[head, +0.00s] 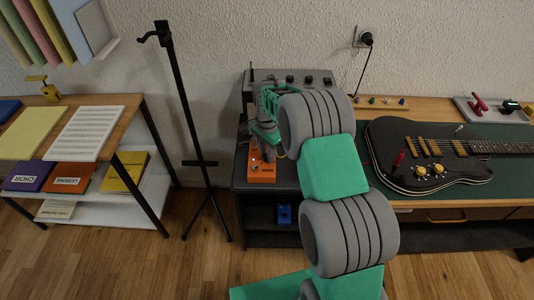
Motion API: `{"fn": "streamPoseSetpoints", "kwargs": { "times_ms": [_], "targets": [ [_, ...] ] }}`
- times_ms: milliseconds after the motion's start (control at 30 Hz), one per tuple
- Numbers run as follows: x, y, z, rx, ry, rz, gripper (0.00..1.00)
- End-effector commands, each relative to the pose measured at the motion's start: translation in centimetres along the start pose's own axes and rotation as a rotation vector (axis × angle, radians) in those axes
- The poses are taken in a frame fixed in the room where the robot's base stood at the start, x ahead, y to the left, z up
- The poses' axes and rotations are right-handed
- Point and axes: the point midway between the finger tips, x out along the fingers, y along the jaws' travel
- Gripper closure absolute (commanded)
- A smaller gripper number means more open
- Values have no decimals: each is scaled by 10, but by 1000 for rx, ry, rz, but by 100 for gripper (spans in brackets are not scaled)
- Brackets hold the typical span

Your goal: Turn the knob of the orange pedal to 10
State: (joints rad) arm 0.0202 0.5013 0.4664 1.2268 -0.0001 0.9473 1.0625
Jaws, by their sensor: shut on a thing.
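The orange pedal (262,174) sits on the dark top of the low cabinet, near its front edge. My gripper (264,153) points down over the far part of the pedal. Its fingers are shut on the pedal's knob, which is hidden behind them. The knob's pointer and scale marks cannot be read from here. My grey and green arm comes in from the bottom right and covers part of the cabinet.
A dark amplifier (318,78) stands behind my gripper. A black guitar (425,156) lies on the green bench mat to the right. A blue pedal (284,213) sits on the lower shelf. A black stand (190,130) is to the left.

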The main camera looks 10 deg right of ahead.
Motion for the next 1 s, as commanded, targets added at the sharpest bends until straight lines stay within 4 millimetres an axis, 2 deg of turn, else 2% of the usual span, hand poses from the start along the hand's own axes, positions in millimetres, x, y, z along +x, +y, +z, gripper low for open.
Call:
{"fn": "streamPoseSetpoints", "kwargs": {
  "times_ms": [500,533,800,1000],
  "targets": [
    [0,0,0,25,1,-1,100],
    [0,0,0,25,1,-1,72],
    [0,0,0,24,0,0,51],
    [0,0,0,23,0,0,51]
  ]
}}
